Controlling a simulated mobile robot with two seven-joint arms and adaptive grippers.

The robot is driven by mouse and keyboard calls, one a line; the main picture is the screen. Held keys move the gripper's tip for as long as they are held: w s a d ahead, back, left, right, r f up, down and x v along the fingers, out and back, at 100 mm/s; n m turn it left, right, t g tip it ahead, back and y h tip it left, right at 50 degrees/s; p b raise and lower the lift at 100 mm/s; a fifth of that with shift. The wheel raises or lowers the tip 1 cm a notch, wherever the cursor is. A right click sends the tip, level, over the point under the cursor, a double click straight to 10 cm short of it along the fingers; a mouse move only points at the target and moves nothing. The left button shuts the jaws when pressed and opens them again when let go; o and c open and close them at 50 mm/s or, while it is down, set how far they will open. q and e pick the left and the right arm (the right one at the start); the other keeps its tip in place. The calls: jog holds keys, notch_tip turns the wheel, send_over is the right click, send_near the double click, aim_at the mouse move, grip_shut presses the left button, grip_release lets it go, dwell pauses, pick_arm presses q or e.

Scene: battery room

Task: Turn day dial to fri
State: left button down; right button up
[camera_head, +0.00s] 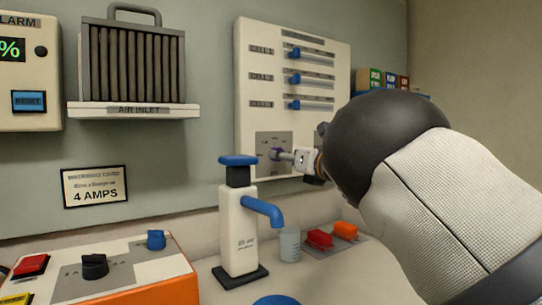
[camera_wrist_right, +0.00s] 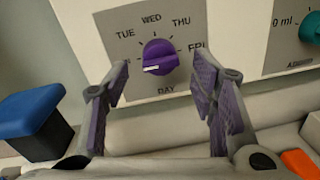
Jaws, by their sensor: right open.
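The purple day dial (camera_wrist_right: 160,57) sits on a grey plate (camera_wrist_right: 135,20) in the right wrist view. The labels TUE, WED, THU and FRI run around it, with DAY below. Its white pointer points left and slightly down, toward a spot near my left-hand finger; I cannot read a label there. FRI is at the dial's right. My right gripper (camera_wrist_right: 163,82) is open, with one finger on each side of the dial and gaps between. In the head view the dial (camera_head: 275,154) is small and partly covered by my right gripper (camera_head: 283,155). My left gripper is not in view.
The white wall panel (camera_head: 258,105) has several blue sliders above the dial. A dispenser with a blue top (camera_head: 238,215) stands in front, below the dial, beside a small beaker (camera_head: 290,244). Red and orange blocks (camera_head: 320,238) lie on the counter. An orange-edged control box (camera_head: 100,270) is at left.

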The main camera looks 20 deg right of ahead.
jog(key=shift+w+a, duration=0.1)
jog(key=shift+w, duration=1.25)
jog(key=shift+c, duration=0.3)
jog(key=c, duration=1.1)
jog(key=shift+r, duration=0.1)
